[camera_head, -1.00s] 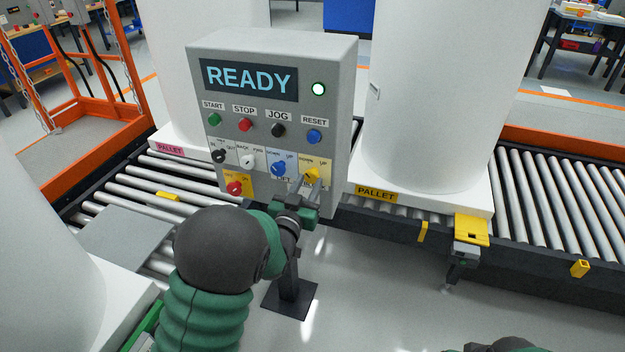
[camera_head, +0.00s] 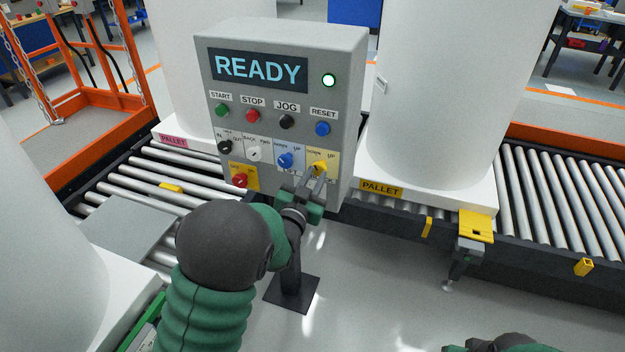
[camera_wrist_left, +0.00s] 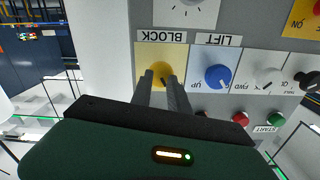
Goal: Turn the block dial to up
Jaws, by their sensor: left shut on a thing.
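The yellow block dial (camera_head: 319,167) is at the right end of the lower dial row on the grey control box (camera_head: 345,110). Its plate is marked DOWN and UP. In the left wrist view the dial (camera_wrist_left: 160,72) shows upside down beside its BLOCK label. My left gripper (camera_head: 317,176) is shut on this dial, with a finger on each side of it. The fingers hide part of the dial and its plate, and I cannot tell its exact pointing. My right gripper's fingers are not in view; only a dark green part of that arm shows at the bottom edge.
The blue lift dial (camera_head: 285,160) sits just left of the block dial, close to my fingers. A red dial (camera_head: 240,181) is below left. Push buttons line the row above, under a READY screen (camera_head: 258,71). Roller conveyors and large white tanks stand around the box.

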